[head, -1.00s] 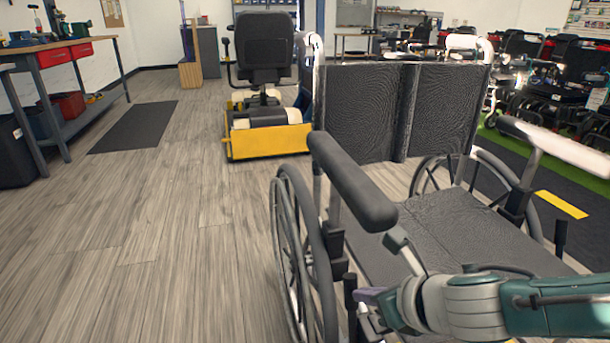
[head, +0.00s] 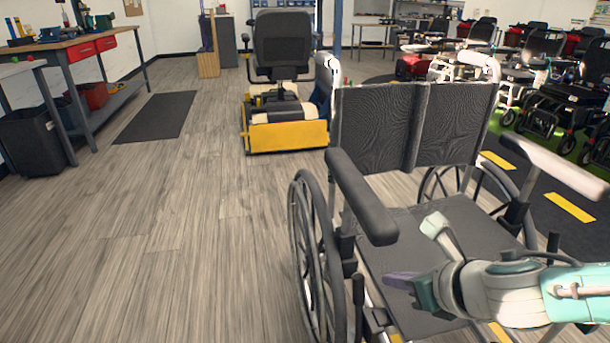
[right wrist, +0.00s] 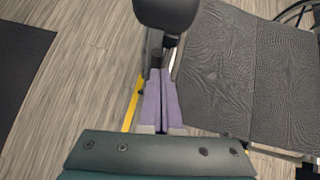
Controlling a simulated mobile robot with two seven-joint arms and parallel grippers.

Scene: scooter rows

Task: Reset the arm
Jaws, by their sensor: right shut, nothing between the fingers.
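My right gripper (head: 400,281) reaches in from the right in the head view, over the front left part of the wheelchair's dark seat. In the right wrist view its purple fingers (right wrist: 162,103) lie side by side, shut with nothing between them. The wheelchair (head: 380,122) stands close in front of me, with a black backrest, padded armrests and large wheels. Its left armrest (head: 361,195) is just beyond the gripper, and the armrest's end (right wrist: 166,12) shows ahead of the fingers in the right wrist view. My left gripper is not in view.
A yellow-based scooter (head: 287,135) with a black seat stands behind the wheelchair. A workbench (head: 75,45), a black bin (head: 35,142) and a dark mat (head: 157,116) are at left. Several scooters (head: 545,75) line the right. The wooden floor at left is clear.

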